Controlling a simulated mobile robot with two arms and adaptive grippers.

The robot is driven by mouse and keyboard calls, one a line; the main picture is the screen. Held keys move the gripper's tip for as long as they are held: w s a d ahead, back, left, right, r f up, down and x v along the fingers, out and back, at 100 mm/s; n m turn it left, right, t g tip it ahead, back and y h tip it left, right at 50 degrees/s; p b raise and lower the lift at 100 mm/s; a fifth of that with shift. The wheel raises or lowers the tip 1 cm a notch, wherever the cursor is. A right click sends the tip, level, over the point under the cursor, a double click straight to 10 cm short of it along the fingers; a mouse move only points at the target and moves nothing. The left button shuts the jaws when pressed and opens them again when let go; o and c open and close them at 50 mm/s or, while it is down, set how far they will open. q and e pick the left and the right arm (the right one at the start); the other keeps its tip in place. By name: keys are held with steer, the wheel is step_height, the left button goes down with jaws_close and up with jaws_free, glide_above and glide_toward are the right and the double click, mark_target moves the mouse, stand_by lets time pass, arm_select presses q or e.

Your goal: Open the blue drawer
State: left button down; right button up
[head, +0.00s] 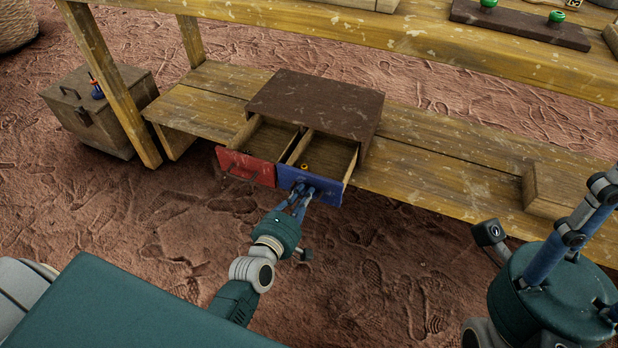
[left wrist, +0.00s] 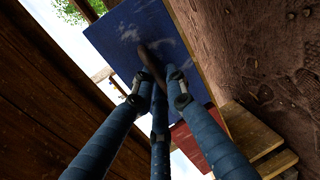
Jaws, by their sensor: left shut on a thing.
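The blue drawer (head: 329,196) sits in the right half of a small dark-topped cabinet (head: 318,100) and stands pulled out, its inside showing. A small yellow-orange thing (head: 304,167) lies inside it. My left gripper (head: 304,189) is at the front of this drawer, shut on its handle. In the left wrist view, the blue front (left wrist: 118,35) faces the fingers (left wrist: 158,88), which close around the dark handle (left wrist: 151,62). My right gripper (head: 578,230) is at the lower right, away from the cabinet; its fingertips do not show clearly.
The red drawer (head: 246,168) beside it is also pulled out. The cabinet stands on a low wooden shelf (head: 430,165) under a tabletop (head: 450,55). The ground in front is clear.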

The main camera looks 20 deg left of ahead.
arm_select(q)
steer(key=shift+s+f, duration=0.1)
steer(key=shift+s, duration=0.35)
steer(key=c, duration=1.8)
jaws_free()
steer(key=v, duration=1.2)
